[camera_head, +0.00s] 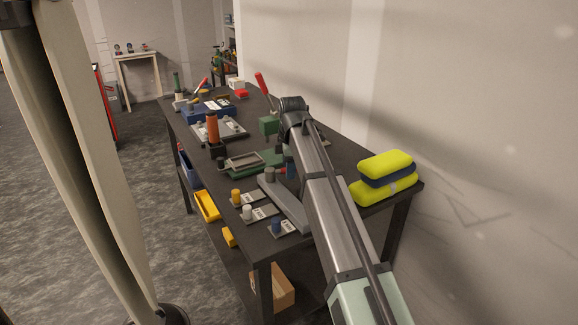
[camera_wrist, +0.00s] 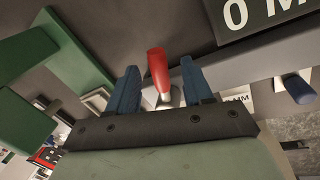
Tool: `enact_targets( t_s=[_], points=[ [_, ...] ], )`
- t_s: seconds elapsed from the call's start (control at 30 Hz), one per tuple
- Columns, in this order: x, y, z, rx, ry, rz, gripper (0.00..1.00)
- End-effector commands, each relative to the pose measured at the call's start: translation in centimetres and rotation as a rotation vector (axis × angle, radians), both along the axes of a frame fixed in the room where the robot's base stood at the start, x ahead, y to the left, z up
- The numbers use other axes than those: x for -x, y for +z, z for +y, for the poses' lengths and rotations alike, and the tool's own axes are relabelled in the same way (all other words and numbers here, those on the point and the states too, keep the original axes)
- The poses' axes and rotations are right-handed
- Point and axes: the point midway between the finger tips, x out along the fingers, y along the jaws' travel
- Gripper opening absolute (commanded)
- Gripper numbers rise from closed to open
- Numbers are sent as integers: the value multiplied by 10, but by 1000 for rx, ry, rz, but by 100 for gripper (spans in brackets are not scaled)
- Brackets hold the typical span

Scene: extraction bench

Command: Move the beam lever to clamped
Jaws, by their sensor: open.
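A red-handled lever (camera_wrist: 157,70) with a pale metal lower end shows in the wrist view. I take it for the beam lever; its pivot is not clear. My gripper (camera_wrist: 159,78) is open, with one blue finger on each side of the red handle and a visible gap to both. In the head view a small red tip (camera_head: 281,171) shows beside my gripper (camera_head: 290,168), which is mostly hidden behind my arm. A long grey beam (camera_head: 284,203) lies just in front of it on the bench.
A green fixture (camera_head: 258,162) stands close to the left. Small labelled blocks with yellow (camera_head: 236,196), white and blue knobs line the front edge. An orange-handled tool (camera_head: 212,128) stands further back. Yellow-green pads (camera_head: 386,165) are stacked at the right end.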

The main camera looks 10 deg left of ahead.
Motion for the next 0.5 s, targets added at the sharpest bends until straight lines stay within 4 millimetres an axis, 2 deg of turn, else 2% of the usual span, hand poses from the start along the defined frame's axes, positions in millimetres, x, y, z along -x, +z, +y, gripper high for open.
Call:
enact_targets(
  t_s=[0.23, 0.5],
  points=[
    [0, 0, 0, 0, 0, -1, 50],
    [0, 0, 0, 0, 0, -1, 25]
  ],
)
